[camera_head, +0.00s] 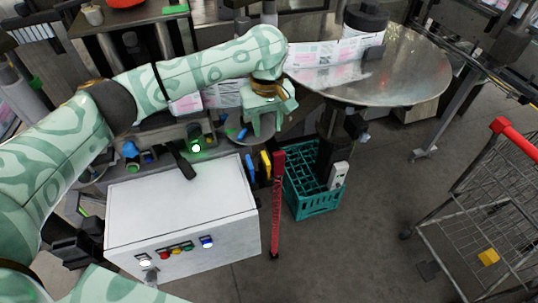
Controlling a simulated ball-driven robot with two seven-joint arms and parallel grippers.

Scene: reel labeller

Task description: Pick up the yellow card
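A small flat yellow piece (488,257), possibly the yellow card, lies in the wire cart at the lower right. Another upright yellow piece (266,165) stands beside a blue one, just right of the white control box; I cannot tell which is the card. My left gripper (265,128) hangs at upper centre with its fingers pointing down. It looks open, with nothing seen between the fingers. It is above the upright yellow piece and far left of the cart. My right gripper is not in view.
The white control box (180,205) has coloured buttons on its front. A red post (278,205) stands beside a teal crate (312,206). A round metal table (400,75) is at upper right. The wire cart (505,175) has a red handle. Floor between crate and cart is clear.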

